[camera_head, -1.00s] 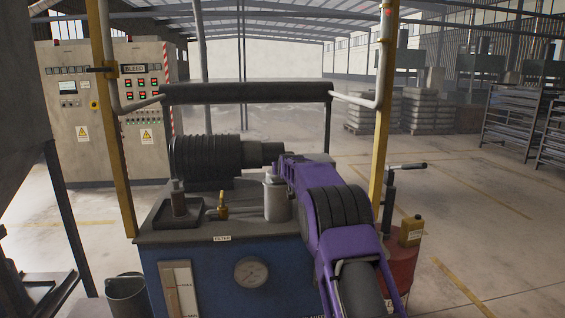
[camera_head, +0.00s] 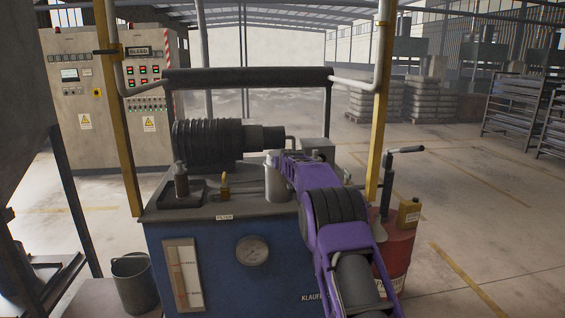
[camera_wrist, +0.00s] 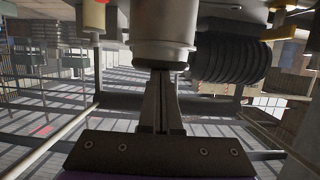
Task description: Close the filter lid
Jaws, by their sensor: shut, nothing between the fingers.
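The filter is a light grey upright canister (camera_head: 276,186) on top of the blue machine, behind the FILTER label (camera_head: 224,217). In the wrist view it shows large and upside down, as a pale cylinder (camera_wrist: 163,28) with a rim. I cannot clearly make out a separate lid or its angle. My gripper (camera_head: 274,156) is at the canister's upper end, at the tip of my purple arm, which hides part of the canister's right side. In the wrist view my gripper (camera_wrist: 161,78) is shut and empty, its fingertips at the canister's rim; contact is unclear.
A ribbed black motor (camera_head: 208,140) lies behind the canister. A yellow-handled valve (camera_head: 225,185) and a dark fitting (camera_head: 181,185) stand to its left. A padded bar (camera_head: 247,77) and yellow posts (camera_head: 380,110) frame the machine. A red drum (camera_head: 397,258) stands at right.

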